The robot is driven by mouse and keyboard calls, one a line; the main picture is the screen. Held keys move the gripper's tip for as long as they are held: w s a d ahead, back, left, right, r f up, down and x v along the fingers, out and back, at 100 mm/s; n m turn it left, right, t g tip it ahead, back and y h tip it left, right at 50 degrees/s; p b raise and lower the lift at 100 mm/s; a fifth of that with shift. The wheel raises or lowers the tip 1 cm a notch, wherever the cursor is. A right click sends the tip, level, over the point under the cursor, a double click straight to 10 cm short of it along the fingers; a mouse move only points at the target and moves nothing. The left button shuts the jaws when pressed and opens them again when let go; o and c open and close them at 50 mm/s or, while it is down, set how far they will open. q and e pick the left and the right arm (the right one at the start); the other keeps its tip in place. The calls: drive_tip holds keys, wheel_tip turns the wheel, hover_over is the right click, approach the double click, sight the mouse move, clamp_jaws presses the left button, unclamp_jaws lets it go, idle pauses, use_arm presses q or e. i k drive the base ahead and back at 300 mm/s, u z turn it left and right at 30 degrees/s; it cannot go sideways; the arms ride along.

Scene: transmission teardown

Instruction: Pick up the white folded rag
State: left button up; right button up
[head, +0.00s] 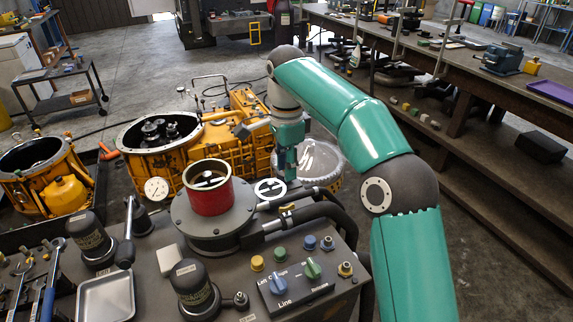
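A small white, block-shaped item (171,259) lies on the dark bench top between two black canisters; it may be the folded rag, but I cannot make out cloth folds. My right gripper (290,173) hangs down at the end of the teal arm, beyond the bench's far edge and in front of a round clear-topped tub. It is well to the right of the white item and apart from it. Its fingers are small and dark here, and I cannot tell whether they are open. My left gripper is not in view.
A red cylinder (210,188) on a grey flange stands right of the white item. Black canisters (194,288), a metal tray (105,297), a control box (296,287) and black hoses crowd the bench. Yellow transmission housings (240,140) stand behind.

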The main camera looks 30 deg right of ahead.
sight(167, 257)
drive_tip(key=k, duration=1)
